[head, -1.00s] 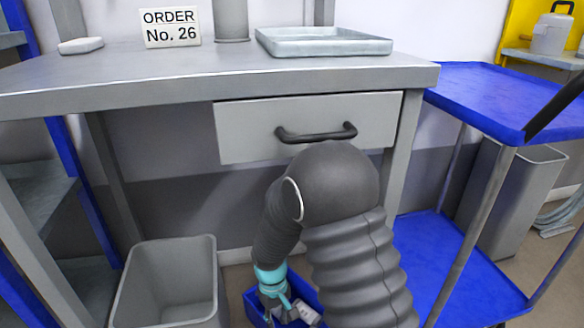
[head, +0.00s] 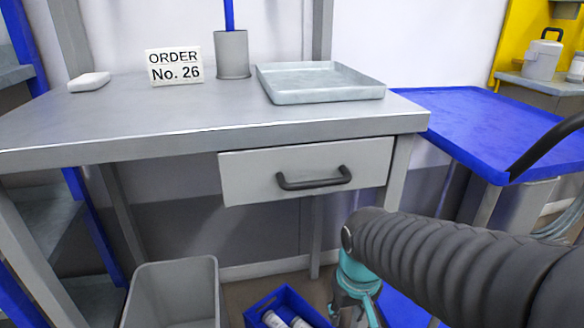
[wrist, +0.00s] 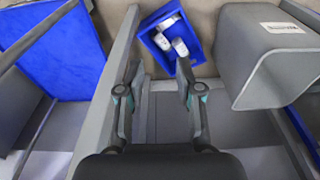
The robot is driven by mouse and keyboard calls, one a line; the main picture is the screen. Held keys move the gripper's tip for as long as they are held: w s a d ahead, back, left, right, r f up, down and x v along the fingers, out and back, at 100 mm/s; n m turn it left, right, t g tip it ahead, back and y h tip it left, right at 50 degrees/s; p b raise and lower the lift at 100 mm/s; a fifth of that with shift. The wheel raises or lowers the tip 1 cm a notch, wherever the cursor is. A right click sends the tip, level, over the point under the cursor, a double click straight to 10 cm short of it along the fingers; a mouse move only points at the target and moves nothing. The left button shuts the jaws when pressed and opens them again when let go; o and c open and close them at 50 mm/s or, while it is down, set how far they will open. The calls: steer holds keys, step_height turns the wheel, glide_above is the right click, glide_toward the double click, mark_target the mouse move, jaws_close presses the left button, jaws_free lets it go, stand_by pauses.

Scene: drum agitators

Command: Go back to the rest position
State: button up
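My gripper (wrist: 158,82) hangs low in front of the workbench, pointing down; its fingers are apart with nothing between them in the wrist view. In the head view my gripper (head: 355,312) is partly cut off at the bottom edge, right of a blue bin (head: 262,303). The blue bin also shows in the wrist view (wrist: 150,50), on the floor beyond the fingertips. White cylindrical containers (head: 297,322) lie inside the bin, apart from my gripper.
The steel workbench (head: 120,122) has a closed drawer (head: 235,180). On it stand a shallow tray (head: 320,97), a grey cup (head: 232,55), an order sign (head: 174,66) and a white block (head: 88,82). A grey waste bin (head: 175,265) and a blue cart (head: 470,120) flank the area.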

steer(key=s+d+r+m+t+p, duration=0.1)
steer(key=s+d+r+t+p, duration=0.1)
steer(key=r, duration=0.4)
steer(key=s+d+r+m+t+p, duration=0.1)
steer(key=s+d+r+t+p, duration=0.1)
steer(key=r, duration=0.5)
steer(key=shift+s+d, duration=0.65)
steer(key=shift+d, duration=0.15)
